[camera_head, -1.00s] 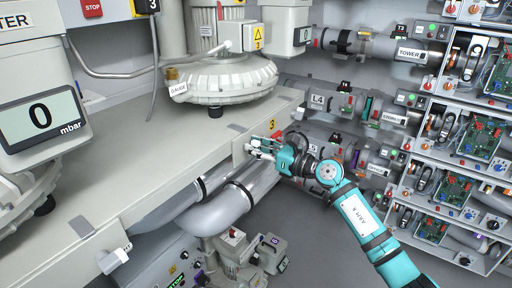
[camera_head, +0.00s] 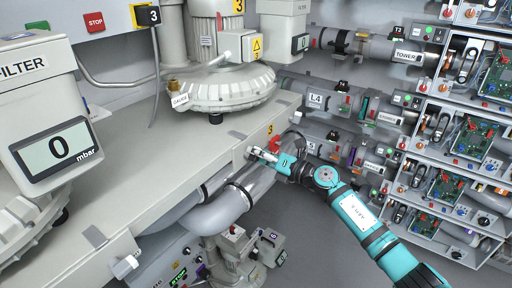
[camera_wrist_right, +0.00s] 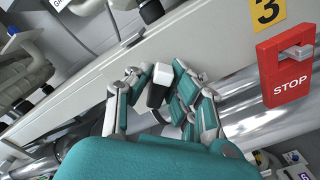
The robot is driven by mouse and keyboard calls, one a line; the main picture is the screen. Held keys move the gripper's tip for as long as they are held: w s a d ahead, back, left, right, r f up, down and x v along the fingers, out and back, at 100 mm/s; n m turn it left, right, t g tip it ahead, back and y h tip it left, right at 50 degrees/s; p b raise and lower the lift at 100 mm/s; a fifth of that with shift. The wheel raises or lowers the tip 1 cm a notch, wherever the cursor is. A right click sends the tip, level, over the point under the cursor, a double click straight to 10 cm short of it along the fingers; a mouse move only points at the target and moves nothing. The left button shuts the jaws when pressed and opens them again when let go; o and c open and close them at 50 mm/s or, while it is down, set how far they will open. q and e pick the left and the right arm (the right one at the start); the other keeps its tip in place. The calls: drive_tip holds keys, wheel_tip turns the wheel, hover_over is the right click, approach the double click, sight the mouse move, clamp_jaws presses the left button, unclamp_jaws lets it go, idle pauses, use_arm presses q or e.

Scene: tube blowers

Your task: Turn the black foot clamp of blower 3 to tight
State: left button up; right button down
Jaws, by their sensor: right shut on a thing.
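Blower 3 (camera_head: 235,90), a pale round ribbed housing, stands on the grey bench. My right gripper (camera_head: 262,154) is at the bench's front edge, below and to the right of the blower. In the right wrist view its fingers (camera_wrist_right: 162,92) are shut around a small black clamp (camera_wrist_right: 156,96) with a whitish end block. The clamp sits at the bench's front face. The fingers hide part of it, and I cannot read its turned position. In the head view the gripper mostly covers it. My left gripper is not in view.
A yellow 3 label (camera_wrist_right: 267,10) and a red STOP handle (camera_wrist_right: 288,72) sit right of the gripper. Grey pipes (camera_head: 222,212) run below the bench. A similar pale fitting (camera_head: 125,266) is at the bench's near left. Racks with circuit boards (camera_head: 450,135) stand right.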

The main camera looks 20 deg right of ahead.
drive_tip(key=m+p, duration=0.1)
drive_tip(key=m, duration=0.1)
drive_tip(key=m+p, duration=0.2)
drive_tip(key=m, duration=0.1)
drive_tip(key=shift+w+d+f+m, duration=0.1)
drive_tip(key=shift+d+f+m, duration=0.1)
drive_tip(key=shift+m, duration=0.1)
drive_tip(key=shift+f+m+p, duration=0.25)
drive_tip(key=shift+m+p, duration=0.45)
drive_tip(key=shift+m, duration=0.7)
drive_tip(key=c, duration=1.3)
unclamp_jaws()
drive_tip(key=v, duration=1.2)
drive_tip(key=shift+d, duration=0.1)
